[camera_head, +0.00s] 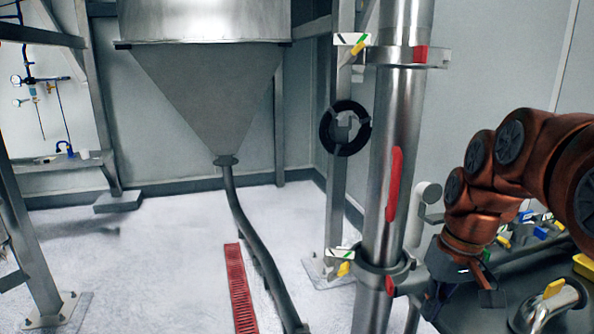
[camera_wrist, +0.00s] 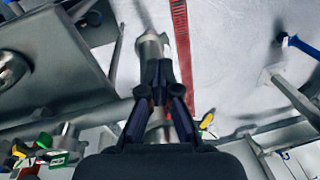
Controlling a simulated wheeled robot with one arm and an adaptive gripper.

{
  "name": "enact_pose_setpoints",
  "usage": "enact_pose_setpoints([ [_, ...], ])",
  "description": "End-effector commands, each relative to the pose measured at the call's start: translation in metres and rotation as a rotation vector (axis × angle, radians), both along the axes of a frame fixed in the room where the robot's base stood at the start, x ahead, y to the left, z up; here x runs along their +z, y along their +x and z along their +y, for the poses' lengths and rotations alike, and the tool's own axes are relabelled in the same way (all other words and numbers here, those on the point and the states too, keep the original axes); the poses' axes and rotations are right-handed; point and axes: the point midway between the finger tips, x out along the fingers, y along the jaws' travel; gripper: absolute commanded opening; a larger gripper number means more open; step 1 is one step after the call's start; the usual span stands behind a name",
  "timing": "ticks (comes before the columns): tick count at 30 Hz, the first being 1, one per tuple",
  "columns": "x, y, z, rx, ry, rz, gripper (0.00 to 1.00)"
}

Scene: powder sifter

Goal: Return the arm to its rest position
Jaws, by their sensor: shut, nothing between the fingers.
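My orange-brown arm comes in from the right side of the head view, bent downward. My gripper (camera_head: 432,312) hangs at its end, low in the picture, just right of the tall steel column (camera_head: 384,150). In the wrist view my gripper (camera_wrist: 161,68) points away from the camera with its dark fingers together and nothing between them. A pale metal cylindrical part (camera_wrist: 151,44) shows just beyond the fingertips; I cannot tell whether they touch it. In the head view the fingertips are partly hidden by shadow and the dark equipment behind.
A large steel hopper (camera_head: 205,90) narrows to a dark hose (camera_head: 252,240) running to the floor. A red floor grate (camera_head: 240,290) lies beside it. Clamps with red and yellow handles (camera_head: 360,45) stick out by the column. Dark equipment (camera_head: 515,285) crowds the lower right. The left floor is open.

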Motion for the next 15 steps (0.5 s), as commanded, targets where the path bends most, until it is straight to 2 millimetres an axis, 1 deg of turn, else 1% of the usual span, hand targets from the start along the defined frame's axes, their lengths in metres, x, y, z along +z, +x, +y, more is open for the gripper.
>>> enact_pose_setpoints([
  [1, -0.005, -0.016, 0.009, 0.001, -0.009, 0.015, 0.0],
  [6, -0.03, -0.065, 0.03, -0.015, -0.04, 0.067, 0.0],
  [11, -0.055, -0.115, 0.042, -0.035, -0.072, 0.114, 0.0],
  [15, -0.077, -0.157, 0.047, -0.058, -0.103, 0.148, 0.0],
])
